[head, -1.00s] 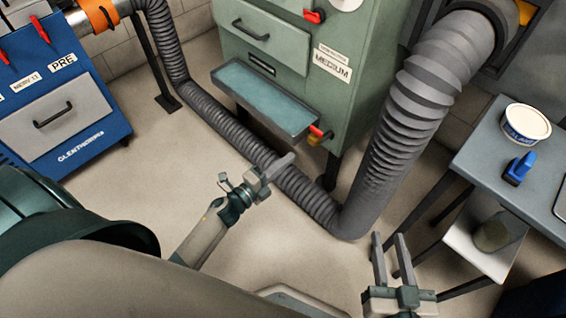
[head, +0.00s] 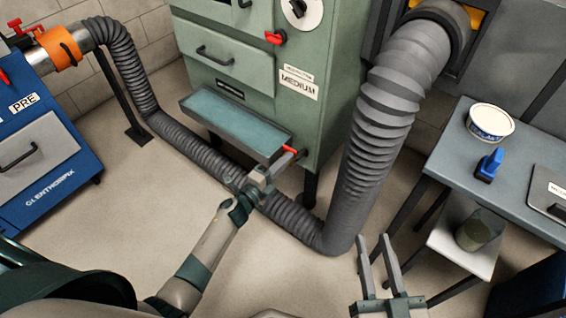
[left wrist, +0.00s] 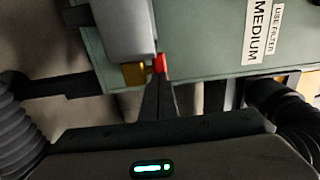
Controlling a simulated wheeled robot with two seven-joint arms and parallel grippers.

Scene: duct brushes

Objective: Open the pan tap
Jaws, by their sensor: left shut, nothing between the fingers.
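The pan tap shows as a red handle (head: 289,150) at the right front corner of the drip pan (head: 200,104) on the green cabinet. In the left wrist view the red handle (left wrist: 159,63) sits beside a brass tap body (left wrist: 134,74). My left gripper (head: 283,163) is shut and empty, with its fingertips just below the tap and partly covering it. In the left wrist view the fingertips (left wrist: 158,88) are at or very near the red handle; I cannot tell if they touch. My right gripper (head: 378,262) is open and empty, at the lower right, away from the tap.
A ribbed grey duct (head: 335,225) runs along the floor under my left arm and rises to the right. A table (head: 450,150) with a white tub (head: 490,122) and a blue tool (head: 489,166) stands at the right. A blue cabinet (head: 50,150) stands at the left.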

